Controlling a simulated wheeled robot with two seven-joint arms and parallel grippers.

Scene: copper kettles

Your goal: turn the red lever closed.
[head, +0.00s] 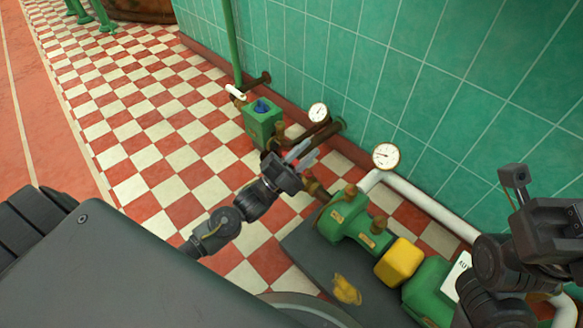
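My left gripper (302,156) reaches out over the pipework by the wall, between the green box-shaped fitting and the green pump. Its pale fingertips lie close to the brown pipes. A small reddish patch shows beside the fingers; it may be the red lever, but the gripper covers most of that spot. I cannot tell whether the fingers touch it or how far apart they are. My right gripper (514,180) is at the right edge, above the pump's end, partly cut off, and its fingers are not clear.
The green pump (345,217) with a yellow coupling cover (399,262) stands on a dark plinth (312,244), where a yellow cloth (346,290) lies. Two gauges (386,155) and a white pipe (425,201) run along the tiled wall. The checkered floor (150,130) at left is clear.

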